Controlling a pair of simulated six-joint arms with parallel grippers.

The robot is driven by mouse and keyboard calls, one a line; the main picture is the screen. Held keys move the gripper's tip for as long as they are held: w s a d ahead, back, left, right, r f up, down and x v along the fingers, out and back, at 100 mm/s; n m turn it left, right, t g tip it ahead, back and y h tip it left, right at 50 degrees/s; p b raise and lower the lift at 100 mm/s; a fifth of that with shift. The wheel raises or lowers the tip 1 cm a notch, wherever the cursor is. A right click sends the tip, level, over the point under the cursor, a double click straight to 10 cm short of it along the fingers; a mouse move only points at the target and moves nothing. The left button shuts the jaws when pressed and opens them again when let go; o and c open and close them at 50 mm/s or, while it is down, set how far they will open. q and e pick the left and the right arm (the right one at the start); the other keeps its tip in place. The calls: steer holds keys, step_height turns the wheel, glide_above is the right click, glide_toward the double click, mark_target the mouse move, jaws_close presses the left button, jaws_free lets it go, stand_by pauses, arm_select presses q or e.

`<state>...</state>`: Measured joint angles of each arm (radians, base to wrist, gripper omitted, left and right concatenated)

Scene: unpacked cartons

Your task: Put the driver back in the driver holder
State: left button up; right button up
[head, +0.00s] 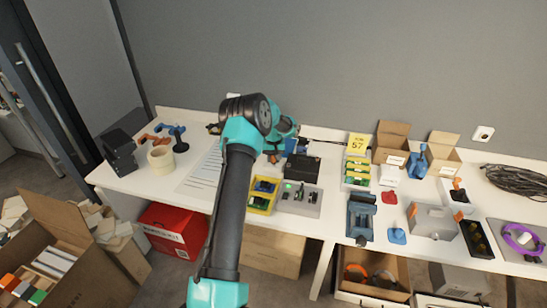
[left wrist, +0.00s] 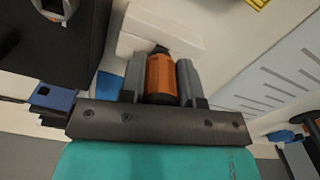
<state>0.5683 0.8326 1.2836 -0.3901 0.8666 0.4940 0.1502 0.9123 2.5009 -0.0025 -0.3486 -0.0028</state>
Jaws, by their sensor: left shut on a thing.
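My left gripper (left wrist: 160,82) is shut on an orange and black driver (left wrist: 160,75); its handle sits between the two grey fingers in the left wrist view. In the head view my left arm reaches over the table and the gripper (head: 273,158) is mostly hidden behind its own links. A pale block (left wrist: 150,42) lies just beyond the driver; I cannot tell whether it is the driver holder or whether they touch. A black box (left wrist: 60,45) stands to the left, and it also shows in the head view (head: 302,168). My right gripper is not in view.
A yellow tray (head: 262,196) and a grey board (head: 298,200) lie in front of the black box. A white sheet (head: 202,172) lies left of my arm. A tape roll (head: 160,159) stands farther left. Open cartons (head: 391,143) stand at the back right.

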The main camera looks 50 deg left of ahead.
arm_select(q)
steer(key=o, duration=1)
steer(key=shift+f, duration=0.1)
steer(key=shift+o, duration=0.2)
step_height(320, 180, up, 18)
steer(key=shift+f, duration=0.25)
stand_by(0.3)
